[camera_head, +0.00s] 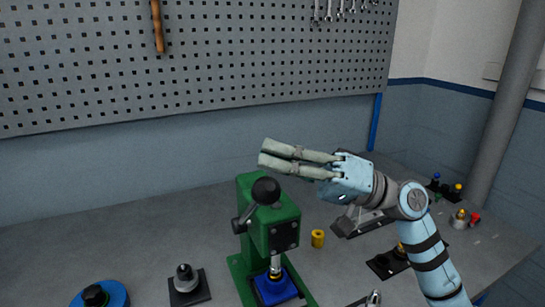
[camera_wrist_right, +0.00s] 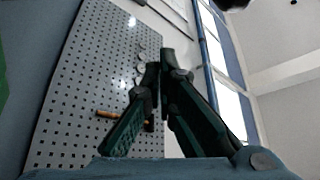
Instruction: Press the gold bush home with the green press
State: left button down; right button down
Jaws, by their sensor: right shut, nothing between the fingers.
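The green press (camera_head: 285,215) stands on the grey bench with a black ball knob (camera_head: 266,190) on its lever, in front of the press head. Its bright ram (camera_head: 275,264) points down at a blue block (camera_head: 277,288) on the press base. A gold bush (camera_head: 317,238) stands upright on the bench, just right of the press. My right gripper (camera_head: 264,152) is shut and empty, held above the press and behind the knob in the picture. Its fingers (camera_wrist_right: 152,75) also show in the right wrist view. My left gripper is out of view.
A black holder (camera_head: 185,288) with a metal knob and a blue round base (camera_head: 112,295) are at the front left. Small dark fixtures (camera_head: 385,265) and coloured parts lie at the right. A pegboard (camera_head: 200,60) with tools hangs behind. The bench's back left is clear.

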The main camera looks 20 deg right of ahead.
aim_at(277, 185)
pick_arm(q)
jog(key=shift+b, duration=0.35)
pick_arm(e)
jog(key=s+f, duration=0.1)
jog(key=s+a+f, duration=0.1)
jog(key=s, duration=0.1)
jog(key=shift+a+f, duration=0.1)
jog(key=shift+f, duration=0.05)
pick_arm(q)
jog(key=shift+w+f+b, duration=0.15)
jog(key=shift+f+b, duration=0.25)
jog(key=shift+b, duration=0.05)
pick_arm(e)
jog(key=shift+s+f, duration=0.2)
